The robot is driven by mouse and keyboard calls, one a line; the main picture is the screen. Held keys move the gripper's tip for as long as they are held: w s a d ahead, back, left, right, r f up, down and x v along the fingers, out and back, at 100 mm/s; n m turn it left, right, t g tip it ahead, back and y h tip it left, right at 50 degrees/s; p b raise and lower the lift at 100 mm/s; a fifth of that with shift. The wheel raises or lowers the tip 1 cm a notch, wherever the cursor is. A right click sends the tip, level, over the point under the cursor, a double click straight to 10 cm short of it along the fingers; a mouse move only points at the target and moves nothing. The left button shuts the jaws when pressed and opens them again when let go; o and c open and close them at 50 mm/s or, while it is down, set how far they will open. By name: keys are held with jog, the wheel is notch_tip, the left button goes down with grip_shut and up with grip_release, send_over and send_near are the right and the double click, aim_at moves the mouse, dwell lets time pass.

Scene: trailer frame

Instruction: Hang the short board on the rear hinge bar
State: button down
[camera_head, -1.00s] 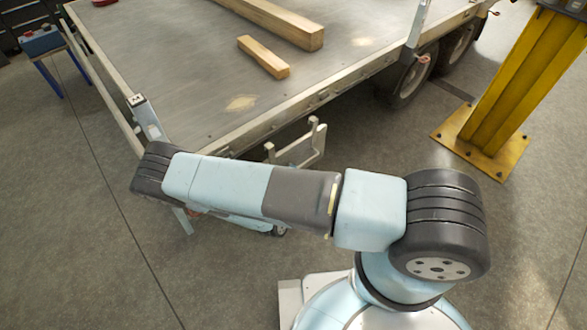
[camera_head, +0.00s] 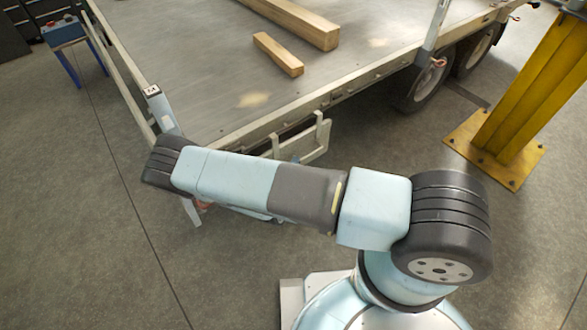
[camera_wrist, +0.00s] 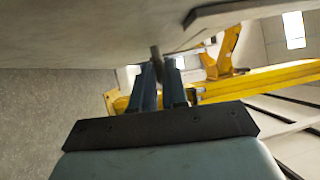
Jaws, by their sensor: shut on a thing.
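My gripper shows in the wrist view (camera_wrist: 158,82), its two blue fingers close together on a small grey part at their tips. I take this part to belong to the short board. The wide pale surface above it in the wrist view looks like the board's face (camera_wrist: 80,30). In the head view my forearm hides the gripper. A pale panel with upright prongs, seemingly the short board (camera_head: 314,146), shows beyond the forearm, just below the trailer's near edge. I cannot tell whether it touches the trailer. I cannot single out the rear hinge bar with certainty.
The trailer bed (camera_head: 215,85) carries a long timber (camera_head: 295,20) and a short timber block (camera_head: 278,54). A post (camera_head: 160,107) stands at its near left corner, close to my arm. A yellow column (camera_head: 520,90) stands right.

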aim_at(287, 157)
jog(key=shift+w+a, duration=0.7)
jog(key=shift+w, duration=0.35)
jog(key=shift+w+a, duration=0.65)
jog(key=shift+w, duration=0.35)
jog(key=shift+s+f, duration=0.1)
jog(key=shift+f, duration=1.1)
jog(key=c, duration=1.1)
grip_release()
jog(key=shift+f, duration=0.1)
jog(key=v, duration=1.3)
jog(key=shift+s+a+f, duration=0.1)
jog(key=shift+s+a, duration=0.1)
jog(key=shift+s, duration=0.1)
